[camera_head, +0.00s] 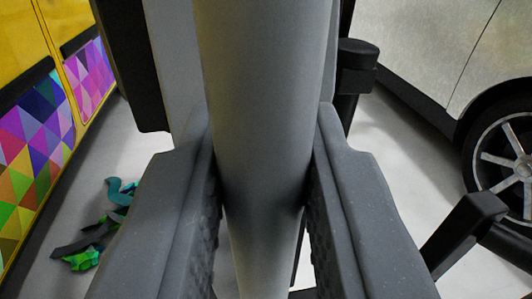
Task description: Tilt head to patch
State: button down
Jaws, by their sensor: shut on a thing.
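My gripper (262,215) fills the middle of the head camera view. Its two grey jaws with ridged inner pads are shut on a smooth grey cylinder (262,90). The cylinder runs from the top edge down between the jaws, and its far end is hidden. On the left stands a yellow vehicle side with colourful triangle-patterned wrap (35,140). A smaller wrapped section (88,78) shows higher up. I cannot tell which part is the patch.
Crumpled green, teal and dark scraps (95,232) lie on the pale floor at left. A silver car (430,50) with a spoked wheel (510,160) stands at right. A black angled bar (465,235) is at lower right. Pale floor shows between the vehicles.

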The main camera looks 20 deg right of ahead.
jog(key=c, duration=1.3)
grip_release()
jog(key=shift+c, duration=0.2)
jog(key=shift+s, duration=0.15)
jog(key=p+v, duration=0.1)
jog(key=v, duration=1.2)
jog(key=shift+s, duration=0.25)
jog(key=shift+a, duration=0.15)
